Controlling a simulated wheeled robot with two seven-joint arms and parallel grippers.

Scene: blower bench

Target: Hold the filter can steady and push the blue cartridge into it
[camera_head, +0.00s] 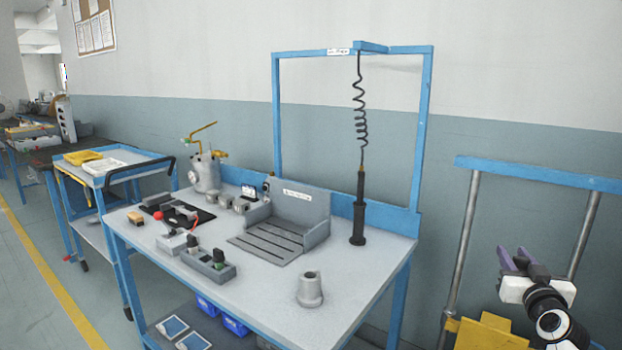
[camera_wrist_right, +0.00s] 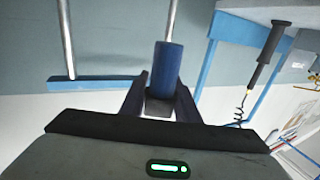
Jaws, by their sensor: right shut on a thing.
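A grey can-like body (camera_head: 310,290) with an open round top and a flared foot stands upright near the bench's front right; it looks like the filter can. My right gripper (camera_head: 522,258) is off the bench at the lower right, well apart from the can. In the right wrist view, the right gripper's fingers (camera_wrist_right: 161,98) are shut on the blue cartridge (camera_wrist_right: 168,68), a plain blue cylinder sticking out past the fingertips. The cartridge cannot be made out in the head view. My left gripper is not in view.
The bench top (camera_head: 260,315) is clear around the can. A grey slotted fixture (camera_head: 285,235) stands behind it. A black hanging tool (camera_head: 359,215) hangs from a coiled cord at the back right. A blue-topped rail frame (camera_head: 535,172) stands behind my right gripper.

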